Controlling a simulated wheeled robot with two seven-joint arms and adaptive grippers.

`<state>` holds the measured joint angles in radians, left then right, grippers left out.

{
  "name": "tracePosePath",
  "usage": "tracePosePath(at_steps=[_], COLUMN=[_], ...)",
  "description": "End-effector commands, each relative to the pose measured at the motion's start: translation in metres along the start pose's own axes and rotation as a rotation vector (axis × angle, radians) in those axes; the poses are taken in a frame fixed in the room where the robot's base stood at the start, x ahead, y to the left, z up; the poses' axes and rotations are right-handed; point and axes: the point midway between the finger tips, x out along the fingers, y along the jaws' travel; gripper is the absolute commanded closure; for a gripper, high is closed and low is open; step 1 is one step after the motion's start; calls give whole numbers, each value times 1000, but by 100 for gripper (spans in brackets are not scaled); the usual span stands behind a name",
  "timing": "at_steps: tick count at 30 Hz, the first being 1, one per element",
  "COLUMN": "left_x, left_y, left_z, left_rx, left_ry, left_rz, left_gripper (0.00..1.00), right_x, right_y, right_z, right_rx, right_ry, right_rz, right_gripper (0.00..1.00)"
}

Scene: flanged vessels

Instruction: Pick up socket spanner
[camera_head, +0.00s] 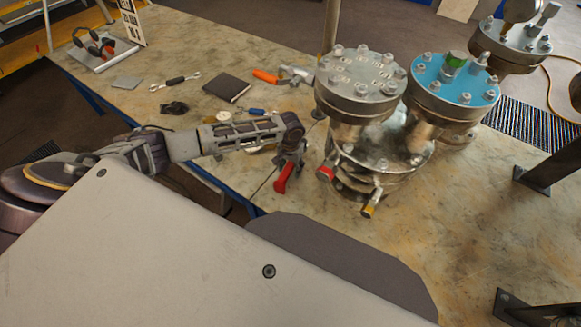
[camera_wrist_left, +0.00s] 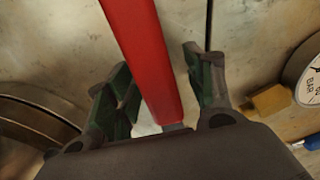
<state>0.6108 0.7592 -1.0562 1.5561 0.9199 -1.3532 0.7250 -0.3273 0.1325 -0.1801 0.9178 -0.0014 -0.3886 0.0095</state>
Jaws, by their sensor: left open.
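A red-handled tool (camera_head: 284,177), apparently the socket spanner, is on the worktable just left of the flanged vessels. Its head is not clear in either view. My left gripper (camera_head: 290,162) is over it, pointing down. In the left wrist view, the red handle (camera_wrist_left: 145,55) runs between the two green-padded fingers of the gripper (camera_wrist_left: 160,75). The fingers are open, one on each side, with a visible gap on the right side. My right gripper is in neither view.
The flanged vessels (camera_head: 372,85) stand close to the right of my left gripper, with small coloured handles low on their side. A dark notebook (camera_head: 227,87), a spanner (camera_head: 175,81) and an orange-handled tool (camera_head: 265,76) lie farther back. A dial gauge (camera_wrist_left: 310,75) is at the right in the wrist view.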

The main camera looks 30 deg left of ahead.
Motion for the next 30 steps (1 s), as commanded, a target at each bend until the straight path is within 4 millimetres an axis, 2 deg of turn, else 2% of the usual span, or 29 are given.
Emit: tracePosePath(at_steps=[14, 17, 27, 30], left_x=[1, 1, 1, 0], left_y=[0, 0, 0, 0], left_z=[0, 0, 0, -1], left_rx=[0, 0, 0, 0], left_ry=[1, 1, 1, 2], left_rz=[1, 1, 1, 2], left_gripper=[46, 57, 100, 100], right_x=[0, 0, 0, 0], right_y=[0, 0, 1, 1], right_z=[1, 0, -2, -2], right_rx=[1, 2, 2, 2], right_ry=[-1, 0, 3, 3], right_rz=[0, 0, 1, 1], right_gripper=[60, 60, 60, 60])
